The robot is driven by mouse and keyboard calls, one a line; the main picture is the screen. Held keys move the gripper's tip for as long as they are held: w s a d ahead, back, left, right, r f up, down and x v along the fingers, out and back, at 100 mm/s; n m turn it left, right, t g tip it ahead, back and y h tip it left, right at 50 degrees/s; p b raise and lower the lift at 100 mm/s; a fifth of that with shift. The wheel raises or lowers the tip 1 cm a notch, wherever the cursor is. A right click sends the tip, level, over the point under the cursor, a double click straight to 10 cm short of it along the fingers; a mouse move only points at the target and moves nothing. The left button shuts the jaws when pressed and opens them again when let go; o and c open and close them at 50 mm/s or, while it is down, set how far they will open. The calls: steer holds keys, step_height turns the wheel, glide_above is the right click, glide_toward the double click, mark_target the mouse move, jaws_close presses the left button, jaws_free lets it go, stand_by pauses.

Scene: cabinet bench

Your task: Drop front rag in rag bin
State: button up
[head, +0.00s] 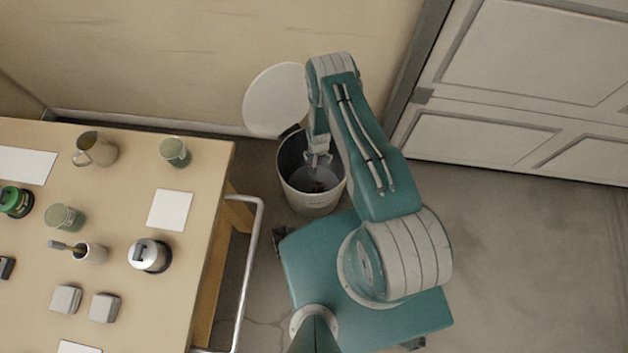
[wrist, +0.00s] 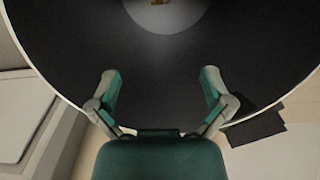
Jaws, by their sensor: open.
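The rag bin (head: 312,200) is a round grey bin with a dark inside, standing on the floor to the right of the bench. Its pale round lid (head: 274,100) is swung up against the wall. My gripper (head: 318,165) is over the bin's mouth, pointing down into it. In the wrist view my gripper (wrist: 160,95) is open, with nothing between its fingers, and the bin's dark inner wall (wrist: 60,45) surrounds them. A small brownish thing (head: 317,186) lies at the bin's bottom and shows at the top edge of the wrist view (wrist: 158,2); I cannot tell whether it is the rag.
The bench (head: 215,165) at left holds a jug (head: 95,150), green jars (head: 175,152), a silver-lidded pot (head: 149,255), a cup with a brush (head: 91,252) and grey blocks (head: 104,307). A metal rail (head: 249,270) runs along its right side. The floor at right (head: 520,260) is clear.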

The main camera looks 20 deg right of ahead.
steer(key=shift+r, duration=0.1)
step_height(320, 180, up, 12)
stand_by(0.5)
steer(key=shift+f, duration=0.2)
